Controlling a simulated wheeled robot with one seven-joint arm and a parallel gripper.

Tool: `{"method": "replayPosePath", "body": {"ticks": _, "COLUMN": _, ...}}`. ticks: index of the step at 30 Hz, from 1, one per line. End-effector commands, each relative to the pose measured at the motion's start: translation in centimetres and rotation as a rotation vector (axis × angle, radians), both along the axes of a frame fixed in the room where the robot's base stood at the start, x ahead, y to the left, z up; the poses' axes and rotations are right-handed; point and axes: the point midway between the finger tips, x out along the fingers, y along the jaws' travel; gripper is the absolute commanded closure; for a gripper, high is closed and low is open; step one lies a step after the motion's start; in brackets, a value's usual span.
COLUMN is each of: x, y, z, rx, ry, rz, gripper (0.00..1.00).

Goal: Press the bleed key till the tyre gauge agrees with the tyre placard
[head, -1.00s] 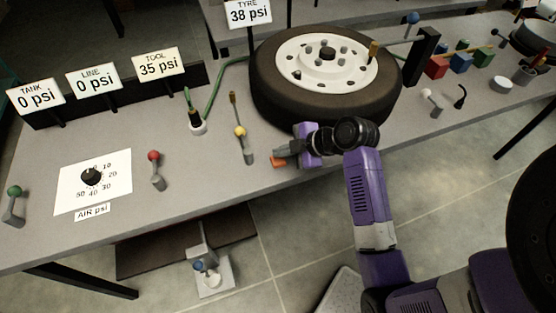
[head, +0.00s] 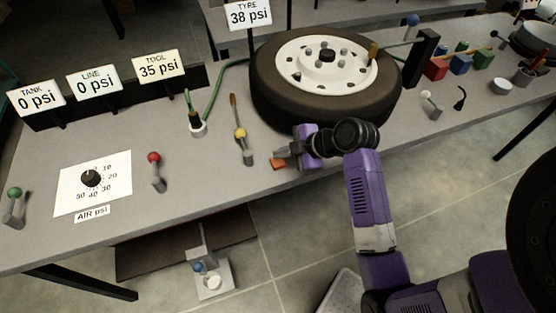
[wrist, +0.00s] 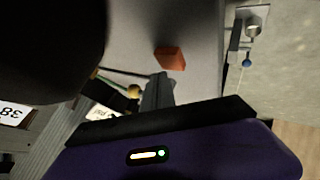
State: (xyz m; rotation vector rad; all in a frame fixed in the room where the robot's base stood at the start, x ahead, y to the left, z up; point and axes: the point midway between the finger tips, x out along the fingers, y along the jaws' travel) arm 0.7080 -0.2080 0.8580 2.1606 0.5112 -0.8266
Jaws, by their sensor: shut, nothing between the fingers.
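The tyre gauge sign (head: 249,14) reads TYRE 38 psi and stands behind the wheel. A small orange-red block (head: 278,164), which looks like the bleed key, is at the bench's front edge below the tyre (head: 275,100). It also shows in the wrist view (wrist: 170,58), just beyond the fingertips. My gripper (head: 280,154) is shut and empty, close beside and above the block. I cannot tell if it touches. In the wrist view its fingers (wrist: 158,90) are together. I cannot make out a tyre placard in these views.
Signs read TANK 0 psi (head: 37,98), LINE 0 psi (head: 95,82) and TOOL 35 psi (head: 158,66). Yellow (head: 240,133), red (head: 154,158) and green (head: 14,192) knobbed levers stand left of my gripper. An air dial (head: 91,178) lies between the red and green levers.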

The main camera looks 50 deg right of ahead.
Motion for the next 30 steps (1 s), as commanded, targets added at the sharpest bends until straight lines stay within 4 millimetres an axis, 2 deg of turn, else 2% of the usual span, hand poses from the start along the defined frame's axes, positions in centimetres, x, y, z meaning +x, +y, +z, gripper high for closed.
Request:
{"method": "replayPosePath", "body": {"ticks": 22, "x": 0.00, "y": 0.00, "z": -0.02, "rx": 0.000, "ry": 0.000, "rz": 0.000, "gripper": 1.00}}
{"method": "replayPosePath", "body": {"ticks": 30, "x": -0.01, "y": 0.00, "z": -0.84, "rx": 0.000, "ry": 0.000, "rz": 0.000, "gripper": 1.00}}
